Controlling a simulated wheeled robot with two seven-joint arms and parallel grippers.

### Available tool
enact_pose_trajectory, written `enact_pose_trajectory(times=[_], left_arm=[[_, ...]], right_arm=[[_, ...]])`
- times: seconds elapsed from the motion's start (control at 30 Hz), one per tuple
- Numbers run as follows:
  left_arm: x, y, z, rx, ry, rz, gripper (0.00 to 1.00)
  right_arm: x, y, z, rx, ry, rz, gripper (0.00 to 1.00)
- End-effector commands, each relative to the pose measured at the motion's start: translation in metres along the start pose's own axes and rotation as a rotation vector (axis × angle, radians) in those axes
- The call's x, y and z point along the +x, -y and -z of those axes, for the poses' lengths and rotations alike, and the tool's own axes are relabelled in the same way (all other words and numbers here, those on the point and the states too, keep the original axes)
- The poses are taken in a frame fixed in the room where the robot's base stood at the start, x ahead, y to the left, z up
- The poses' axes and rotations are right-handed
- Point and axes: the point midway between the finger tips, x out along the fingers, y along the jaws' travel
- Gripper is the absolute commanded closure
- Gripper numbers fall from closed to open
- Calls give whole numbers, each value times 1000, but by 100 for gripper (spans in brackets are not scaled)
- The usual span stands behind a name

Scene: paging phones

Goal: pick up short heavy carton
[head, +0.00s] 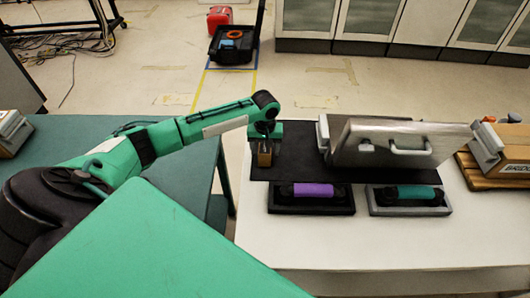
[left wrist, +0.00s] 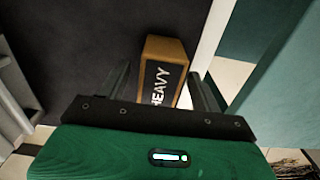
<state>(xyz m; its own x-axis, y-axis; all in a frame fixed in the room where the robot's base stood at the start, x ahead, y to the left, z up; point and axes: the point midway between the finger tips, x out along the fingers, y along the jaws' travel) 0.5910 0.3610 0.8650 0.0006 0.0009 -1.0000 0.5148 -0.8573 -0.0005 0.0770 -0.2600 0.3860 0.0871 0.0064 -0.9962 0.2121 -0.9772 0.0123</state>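The short heavy carton (left wrist: 168,72) is a small brown box with a black side lettered "HEAVY". In the head view the carton (head: 265,157) stands on the dark mat near the white table's left edge, partly hidden by my left gripper (head: 265,143). My left gripper is over it, pointing down. In the left wrist view the two fingers of my left gripper (left wrist: 166,76) are spread apart, with the carton showing between them. I cannot tell whether either finger touches it. My right gripper is not in view.
A grey metal case (head: 385,145) stands right of the carton on the dark mat (head: 290,172). Trays with a purple handset (head: 315,190) and a teal handset (head: 416,192) lie in front. A larger carton (head: 510,145) is at far right. The front white tabletop (head: 370,245) is clear.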

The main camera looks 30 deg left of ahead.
Motion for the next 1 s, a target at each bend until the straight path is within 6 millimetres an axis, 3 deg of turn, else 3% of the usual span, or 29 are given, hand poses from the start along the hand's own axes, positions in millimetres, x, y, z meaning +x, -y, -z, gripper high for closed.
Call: enact_pose_trajectory(times=[0.03, 0.3, 0.73, 0.87, 1.0], left_arm=[[0, 0, 0, 0, 0, 0, 42], [0, 0, 0, 0, 0, 0, 94], [-12, -1, 1, 1, -2, -3, 94], [-31, 0, 1, 1, -4, -3, 94], [-65, -1, 2, 1, -6, -5, 94]], right_arm=[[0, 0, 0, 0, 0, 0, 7], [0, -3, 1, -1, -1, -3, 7], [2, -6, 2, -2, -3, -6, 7], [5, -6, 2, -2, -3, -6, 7], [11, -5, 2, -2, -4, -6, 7]])
